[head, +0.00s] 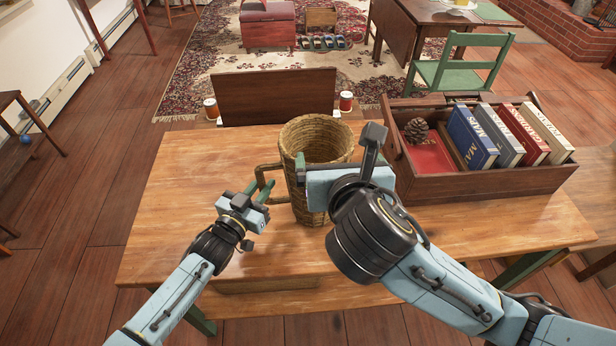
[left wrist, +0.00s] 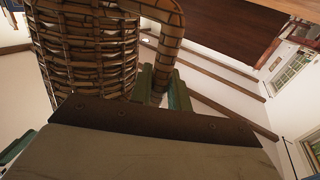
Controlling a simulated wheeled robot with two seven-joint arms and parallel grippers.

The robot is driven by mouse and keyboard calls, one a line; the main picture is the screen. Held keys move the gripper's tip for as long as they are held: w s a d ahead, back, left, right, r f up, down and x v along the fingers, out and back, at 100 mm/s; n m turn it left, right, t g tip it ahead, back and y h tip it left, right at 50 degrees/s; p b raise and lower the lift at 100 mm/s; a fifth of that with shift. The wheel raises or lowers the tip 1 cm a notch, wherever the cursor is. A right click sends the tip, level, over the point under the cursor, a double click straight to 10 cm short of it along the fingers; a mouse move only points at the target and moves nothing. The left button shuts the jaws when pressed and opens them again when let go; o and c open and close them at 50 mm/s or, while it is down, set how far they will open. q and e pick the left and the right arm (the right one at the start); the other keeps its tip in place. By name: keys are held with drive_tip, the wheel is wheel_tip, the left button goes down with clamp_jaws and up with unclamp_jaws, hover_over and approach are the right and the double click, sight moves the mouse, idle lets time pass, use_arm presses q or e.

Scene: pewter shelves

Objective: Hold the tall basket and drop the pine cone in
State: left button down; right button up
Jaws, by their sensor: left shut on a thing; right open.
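A tall woven basket (head: 312,136) stands upright on the wooden table, its mouth open upward and its loop handle (head: 266,174) on the left. My left gripper (head: 257,190) is shut on the handle; the left wrist view shows the handle (left wrist: 168,45) between its green fingers (left wrist: 165,88) and the woven wall (left wrist: 85,45) beside it. My right gripper (head: 343,166) is open and hangs over the basket's right front side, hiding part of its wall. I see nothing in it. The brown pine cone (head: 416,130) sits in the left part of the wooden crate (head: 490,189).
The crate also holds several upright books (head: 490,135) and a red one lying flat (head: 432,155). A dark panel (head: 275,95) stands behind the table, with jars (head: 346,101) at its sides. The table's left part (head: 185,190) is clear.

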use_arm(q)
drive_tip(key=shift+f, duration=0.1)
drive_tip(key=c, duration=1.3)
unclamp_jaws()
drive_tip(key=shift+o, duration=0.2)
drive_tip(key=v, duration=1.2)
